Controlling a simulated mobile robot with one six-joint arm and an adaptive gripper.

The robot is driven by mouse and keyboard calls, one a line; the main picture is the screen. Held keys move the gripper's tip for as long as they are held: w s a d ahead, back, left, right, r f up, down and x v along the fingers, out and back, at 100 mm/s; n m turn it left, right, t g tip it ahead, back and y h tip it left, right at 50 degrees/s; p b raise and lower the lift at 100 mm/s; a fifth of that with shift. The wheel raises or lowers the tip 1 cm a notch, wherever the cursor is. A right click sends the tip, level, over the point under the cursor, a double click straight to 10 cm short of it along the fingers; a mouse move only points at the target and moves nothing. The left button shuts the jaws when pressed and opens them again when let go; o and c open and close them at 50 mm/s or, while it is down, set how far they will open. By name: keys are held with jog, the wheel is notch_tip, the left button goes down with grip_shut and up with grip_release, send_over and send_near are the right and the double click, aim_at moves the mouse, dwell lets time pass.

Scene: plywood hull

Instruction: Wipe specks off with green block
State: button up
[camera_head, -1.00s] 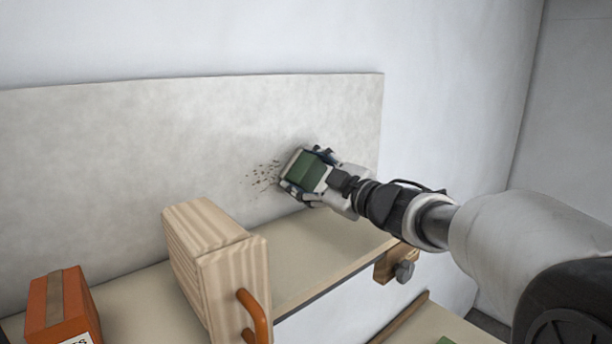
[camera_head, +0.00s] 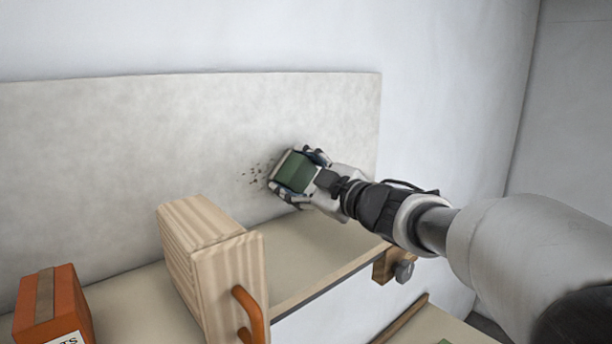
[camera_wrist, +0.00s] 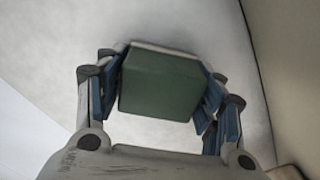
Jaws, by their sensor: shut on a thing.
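The green block (camera_head: 295,172) is held between the fingers of my gripper (camera_head: 301,176), at the pale grey panel on the wall. In the wrist view the green block (camera_wrist: 161,84) sits between the blue-padded fingers of my gripper (camera_wrist: 158,92), with a pale layer along its far edge. Dark specks (camera_head: 254,174) show on the panel (camera_head: 130,140) just left of the block. Whether the block touches the panel, and whether specks lie behind it, I cannot tell.
Below the panel is a beige shelf (camera_head: 325,240). A wooden box (camera_head: 205,260) with an orange handle (camera_head: 250,312) stands on it, below and left of my gripper. An orange box (camera_head: 50,305) stands at the far left. The panel left of the specks is clear.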

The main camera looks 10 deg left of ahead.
aim_at(239, 181)
jog(key=shift+s+a+b, duration=0.9)
jog(key=shift+s+a, duration=0.85)
jog(key=shift+s, duration=0.3)
jog(key=shift+s+a+b, duration=0.85)
jog(key=shift+s+a, duration=0.9)
jog(key=shift+s, duration=0.25)
jog(key=shift+r, duration=0.1)
jog(key=shift+w+d, duration=0.1)
jog(key=shift+w+d+p, duration=0.35)
jog(key=shift+w+p, duration=0.05)
jog(key=shift+p, duration=0.1)
jog(key=shift+w+d+p, duration=0.9)
jog(key=shift+w+d, duration=0.3)
jog(key=shift+w, duration=0.15)
jog(key=shift+w+d+p, duration=0.85)
jog(key=shift+w+d, duration=0.3)
jog(key=shift+w, duration=0.2)
jog(key=shift+w+d, duration=1)
jog(key=shift+w, duration=0.2)
jog(key=shift+w+d, duration=1)
jog(key=shift+w, duration=0.2)
jog(key=shift+s+a+b, duration=0.75)
jog(key=shift+s+a, duration=0.85)
jog(key=shift+s, duration=0.3)
jog(key=shift+s+a+b, duration=0.8)
jog(key=shift+s+a, duration=0.8)
jog(key=shift+s, duration=0.25)
jog(key=shift+s+a+b, duration=0.75)
jog(key=shift+s+a, duration=0.85)
jog(key=shift+s, duration=0.3)
